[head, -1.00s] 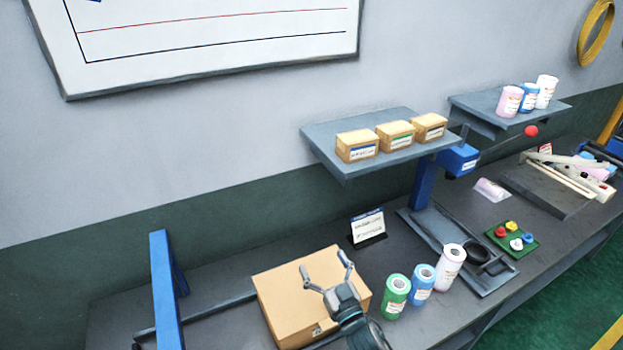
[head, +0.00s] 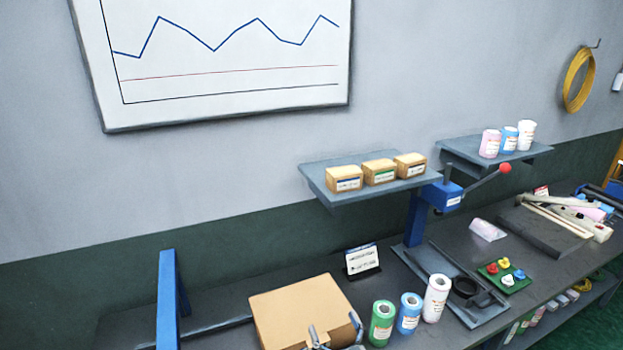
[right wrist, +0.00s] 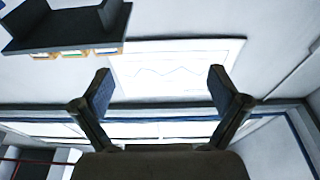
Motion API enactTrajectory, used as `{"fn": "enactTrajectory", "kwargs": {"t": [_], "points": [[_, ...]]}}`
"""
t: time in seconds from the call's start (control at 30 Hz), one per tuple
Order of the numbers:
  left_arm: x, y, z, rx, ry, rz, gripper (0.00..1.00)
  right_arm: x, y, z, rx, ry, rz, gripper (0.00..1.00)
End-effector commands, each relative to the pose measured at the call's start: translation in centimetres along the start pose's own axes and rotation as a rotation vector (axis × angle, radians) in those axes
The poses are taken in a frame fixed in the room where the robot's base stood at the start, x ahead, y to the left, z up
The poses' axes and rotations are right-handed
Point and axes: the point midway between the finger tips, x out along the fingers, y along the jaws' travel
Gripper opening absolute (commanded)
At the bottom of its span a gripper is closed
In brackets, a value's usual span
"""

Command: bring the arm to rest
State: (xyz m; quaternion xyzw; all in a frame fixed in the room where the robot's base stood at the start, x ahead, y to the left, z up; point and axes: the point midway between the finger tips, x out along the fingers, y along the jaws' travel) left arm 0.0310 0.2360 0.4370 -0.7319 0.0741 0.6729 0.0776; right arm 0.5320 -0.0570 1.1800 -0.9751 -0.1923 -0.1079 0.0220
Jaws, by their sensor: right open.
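My right gripper (head: 334,338) shows at the bottom edge of the head view, in front of a closed cardboard box (head: 300,305) on the bench. Only its fingers are in the picture, and the arm behind them is cut off. In the right wrist view, the two fingers of my right gripper (right wrist: 160,90) stand wide apart with nothing between them. Beyond them are the wall chart (right wrist: 175,68) and a shelf's dark underside (right wrist: 65,28). My left gripper is not in view.
Green (head: 382,322), blue (head: 409,313) and white (head: 436,298) rolls stand right of the box. Behind are a sign (head: 362,262) and a blue press (head: 442,196) with a red-knobbed lever. A blue post (head: 168,300) rises at left. Shelves hold small boxes (head: 380,171) and rolls (head: 508,140).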

Motion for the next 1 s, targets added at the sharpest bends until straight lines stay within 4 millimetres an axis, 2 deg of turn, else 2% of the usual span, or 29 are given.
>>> {"fn": "enactTrajectory", "kwargs": {"t": [0.37, 0.57, 0.67, 0.8, 0.9, 1.0], "points": [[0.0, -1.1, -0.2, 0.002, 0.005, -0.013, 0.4, -4.8, 3.2, 6.8, 0.027, -0.248, 0.12, 0.98], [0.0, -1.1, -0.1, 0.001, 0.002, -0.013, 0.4, -9.9, 4.8, 12.1, 0.04, -0.469, 0.195, 0.98], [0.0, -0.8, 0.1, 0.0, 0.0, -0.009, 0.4, -13.8, 5.2, 15.3, 0.046, -0.623, 0.23, 0.98], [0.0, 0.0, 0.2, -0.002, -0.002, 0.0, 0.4, -21.1, 5.4, 19.6, 0.057, -0.879, 0.264, 0.98], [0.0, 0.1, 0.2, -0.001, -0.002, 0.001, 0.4, -26.1, 5.1, 21.7, 0.064, -1.044, 0.271, 0.98], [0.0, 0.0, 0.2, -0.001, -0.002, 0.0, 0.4, -30.5, 4.7, 22.9, 0.071, -1.182, 0.268, 0.98]]}}
